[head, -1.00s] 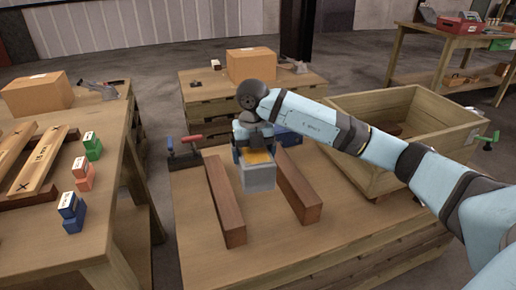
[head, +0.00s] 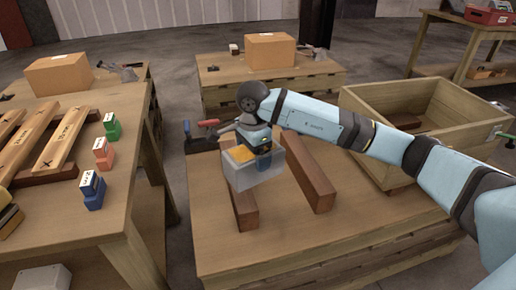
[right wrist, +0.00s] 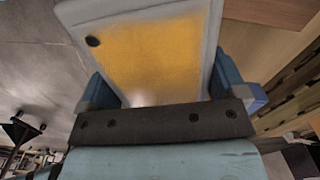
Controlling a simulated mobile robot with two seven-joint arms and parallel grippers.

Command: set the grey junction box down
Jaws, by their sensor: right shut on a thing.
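The grey junction box (head: 258,178) has a yellow panel on top. My right gripper (head: 250,153) is shut on it and holds it over the left one of two brown wooden beams on the middle table (head: 345,232). It looks raised above the beam, but I cannot tell by how much. In the right wrist view, the box (right wrist: 212,45) with its yellow face and a dark round spot sits between the blue fingers of the gripper (right wrist: 172,88). My left gripper is not in view.
The right beam (head: 305,178) lies beside the box.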

